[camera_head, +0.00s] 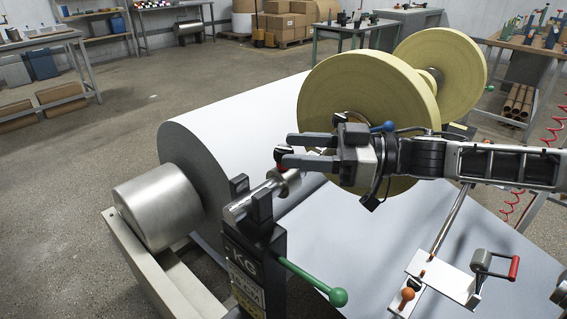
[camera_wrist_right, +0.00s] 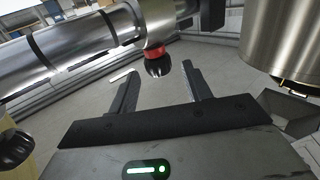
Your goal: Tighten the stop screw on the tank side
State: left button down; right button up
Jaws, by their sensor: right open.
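A black knob with a red ring (camera_wrist_right: 157,64), apparently the stop screw, sticks out from a metal collar (camera_wrist_right: 153,22) on a steel shaft (camera_wrist_right: 85,48). My right gripper (camera_wrist_right: 160,70) is open; its two fingers point at the knob, which shows between and just beyond their tips. No contact is clear. In the head view my right gripper (camera_head: 285,149) reaches in from the right above the shaft (camera_head: 255,197), with a bit of the red ring (camera_head: 281,151) at its fingertips. My left gripper is not in view.
A white paper roll (camera_head: 205,135) and a steel cylinder (camera_head: 160,205) lie left of the shaft. A black stand (camera_head: 253,240) with a green lever (camera_head: 312,283) holds the shaft end. Large yellowish discs (camera_head: 365,90) stand close behind my right gripper.

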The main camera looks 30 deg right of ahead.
aim_at(283, 148)
jog(key=shift+w+a+r, duration=0.2)
jog(key=shift+w+a, duration=0.15)
jog(key=shift+a, duration=0.05)
jog(key=shift+p+x, duration=0.5)
jog(key=shift+x, duration=0.55)
jog(key=shift+f, duration=0.15)
jog(key=shift+s, duration=0.1)
jog(key=c, duration=0.9)
